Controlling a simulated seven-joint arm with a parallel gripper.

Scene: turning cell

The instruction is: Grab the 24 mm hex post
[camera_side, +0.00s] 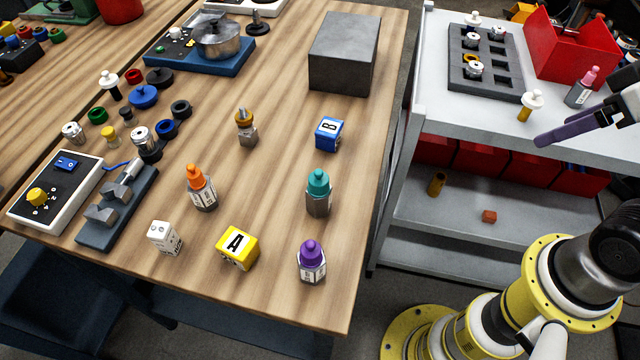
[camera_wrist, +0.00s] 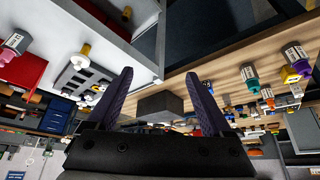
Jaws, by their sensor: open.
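A small grey post with a gold-coloured collar (camera_side: 246,128) stands upright on the wooden table in the side view, left of the blue B cube. It may be the hex post, but its facets and size are too small to tell. My gripper (camera_side: 572,129) is at the right edge of the side view, above the grey cart and far from this post. In the wrist view my gripper (camera_wrist: 160,74) shows two dark purple fingers spread apart with nothing between them. I cannot surely pick out the post in the wrist view.
A grey block (camera_side: 344,52) stands at the table's back right. The cart holds a slotted tray (camera_side: 484,62) and red bin (camera_side: 570,50).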

